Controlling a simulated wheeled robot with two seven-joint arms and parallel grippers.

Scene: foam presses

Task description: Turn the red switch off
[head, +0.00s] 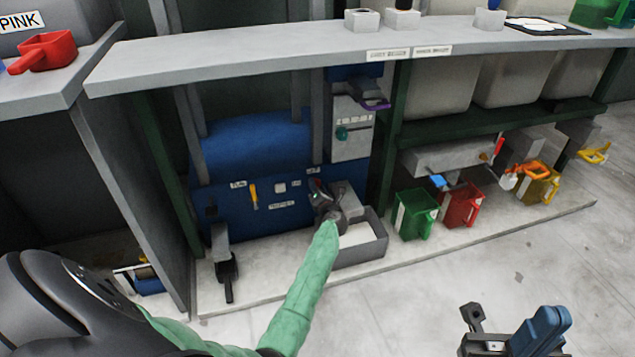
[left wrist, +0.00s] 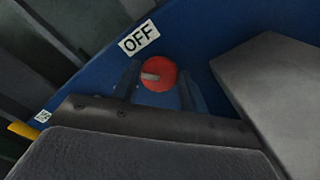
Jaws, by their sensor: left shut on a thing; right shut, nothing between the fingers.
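The red switch (left wrist: 158,74) is a round red knob with a pale grey bar across its face, on the blue machine front. A white label reading OFF (left wrist: 138,38) is beside it in the left wrist view. My left gripper (left wrist: 157,84) has its two dark fingers on either side of the knob and is shut on it. In the head view my left gripper (head: 324,196) is at the blue machine's right side and hides most of the switch. My right gripper (head: 472,312) is at the lower right, shut and empty, away from the machine.
A grey box (head: 372,254) with a white inside stands just below my left gripper. A grey shelf (head: 250,63) runs above the machine. A green jug (head: 416,214) and a red jug (head: 461,206) stand to the right.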

